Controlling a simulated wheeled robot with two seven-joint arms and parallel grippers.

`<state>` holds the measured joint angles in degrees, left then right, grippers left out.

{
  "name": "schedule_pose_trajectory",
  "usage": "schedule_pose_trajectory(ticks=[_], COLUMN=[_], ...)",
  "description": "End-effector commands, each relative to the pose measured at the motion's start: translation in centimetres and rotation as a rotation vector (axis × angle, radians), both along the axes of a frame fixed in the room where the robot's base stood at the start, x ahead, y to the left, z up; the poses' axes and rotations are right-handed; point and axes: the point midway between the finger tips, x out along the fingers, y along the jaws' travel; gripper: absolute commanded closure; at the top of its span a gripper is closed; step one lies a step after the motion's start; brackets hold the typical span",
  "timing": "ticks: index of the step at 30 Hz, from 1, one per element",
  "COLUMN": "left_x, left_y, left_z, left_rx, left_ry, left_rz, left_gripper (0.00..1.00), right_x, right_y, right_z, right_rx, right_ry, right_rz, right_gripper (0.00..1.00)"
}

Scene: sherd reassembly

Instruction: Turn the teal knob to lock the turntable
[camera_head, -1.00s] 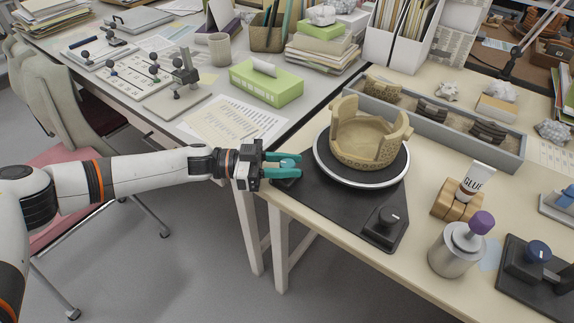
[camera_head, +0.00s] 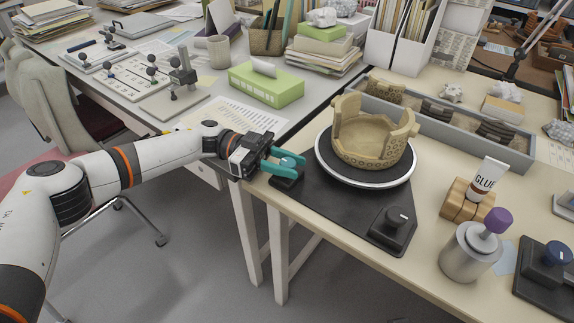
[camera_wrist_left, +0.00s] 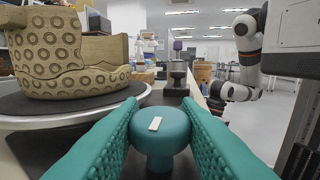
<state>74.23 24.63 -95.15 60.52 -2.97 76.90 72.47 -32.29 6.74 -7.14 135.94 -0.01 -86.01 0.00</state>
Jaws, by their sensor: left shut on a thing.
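The teal knob (camera_wrist_left: 160,130) has a rounded top with a white mark and stands between the two teal fingers of my left gripper (camera_wrist_left: 162,135) in the left wrist view. My left gripper (camera_head: 287,162) is shut on the knob at the left corner of the dark base plate (camera_head: 335,204) in the head view. The fingers hide much of the knob (camera_head: 289,163) there. The turntable (camera_head: 364,183) is a dark disc with a pale rim beside the gripper. A partly rebuilt tan pot (camera_head: 372,150) stands on it. My right gripper cannot be made out.
A black block with a dial (camera_head: 393,224) sits at the plate's front right. A glue tube (camera_head: 486,176) on a wooden holder and a metal pot with a purple knob (camera_head: 467,255) stand further right. A grey sherd tray (camera_head: 520,155) lies behind the turntable.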

Motion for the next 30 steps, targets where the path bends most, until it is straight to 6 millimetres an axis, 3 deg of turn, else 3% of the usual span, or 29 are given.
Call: schedule_pose_trajectory(ticks=[11, 12, 15, 25, 30], left_x=[0.0, 0.0, 0.0, 0.2, 1.1], left_y=[-0.1, -0.1, -0.1, 0.2, 2.3], left_z=[0.3, 0.3, 0.3, 0.1, 0.0], left_rx=[-0.006, -0.006, -0.005, -0.002, -0.002], left_ry=[-0.001, -0.001, -0.001, -0.001, -0.001], left_rz=[-0.003, -0.003, -0.003, -0.001, 0.003], left_gripper=[0.93, 0.63, 0.48, 0.48, 0.48], right_x=[0.0, 0.0, 0.0, 0.0, -0.1], right_y=[0.0, 0.0, 0.0, 0.0, 0.0], right_z=[0.2, 0.2, 0.2, 0.1, 0.1], right_rx=[-0.001, -0.001, -0.001, -0.001, -0.001], right_ry=[0.0, -0.001, -0.001, -0.002, 0.003], right_rz=[0.0, 0.0, 0.0, 0.0, 0.0], right_gripper=[0.64, 0.64, 0.64, 0.64, 0.64])
